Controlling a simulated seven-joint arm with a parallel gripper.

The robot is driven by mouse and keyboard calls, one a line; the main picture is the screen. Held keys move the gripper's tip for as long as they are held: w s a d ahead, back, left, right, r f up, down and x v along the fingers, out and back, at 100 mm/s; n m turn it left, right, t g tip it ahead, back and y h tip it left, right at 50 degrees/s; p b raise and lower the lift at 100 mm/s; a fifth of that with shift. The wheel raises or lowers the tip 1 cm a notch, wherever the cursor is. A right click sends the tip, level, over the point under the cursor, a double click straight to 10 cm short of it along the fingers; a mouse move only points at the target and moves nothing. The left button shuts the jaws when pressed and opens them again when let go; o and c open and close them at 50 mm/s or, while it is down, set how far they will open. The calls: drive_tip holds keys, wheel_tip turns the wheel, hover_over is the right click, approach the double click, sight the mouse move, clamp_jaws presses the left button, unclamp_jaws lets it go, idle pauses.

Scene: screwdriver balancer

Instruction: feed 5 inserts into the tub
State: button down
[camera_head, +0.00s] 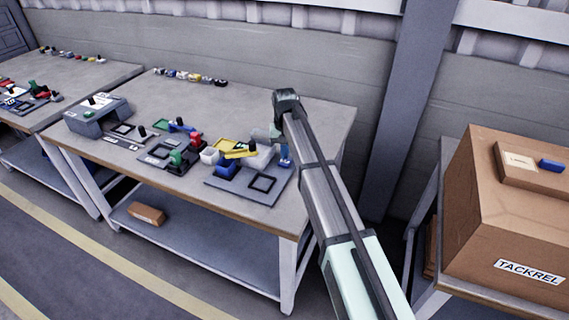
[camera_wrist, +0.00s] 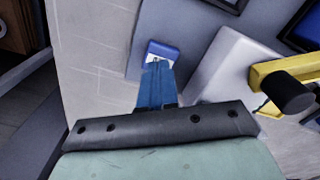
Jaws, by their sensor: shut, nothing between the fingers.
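My gripper (camera_wrist: 157,62) is shut and empty, its blue fingers pointing down over the right side of the near workbench. In the head view the gripper (camera_head: 285,150) is partly hidden by my arm. A small blue-and-white piece (camera_wrist: 163,48) lies at the fingertips; whether they touch it I cannot tell. A pale grey block-like container (camera_wrist: 215,75) stands just right of the fingers, and a blue container (camera_head: 227,168) stands left of it in the head view. I cannot tell which is the tub. No insert can be singled out for certain.
A yellow tool with a black knob (camera_wrist: 290,92) lies across the containers. A grey plate with a dark square frame (camera_head: 262,184) lies in front. Red and green fixtures (camera_head: 180,157) stand to the left. Several small coloured parts (camera_head: 190,76) line the bench's back. A cardboard box (camera_head: 510,215) stands far right.

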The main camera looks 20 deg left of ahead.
drive_tip(key=shift+f, duration=0.95)
idle(1.0)
drive_tip(key=shift+r, duration=3.5)
wheel_tip(320, 180, up, 6)
drive_tip(key=shift+f, duration=5.55)
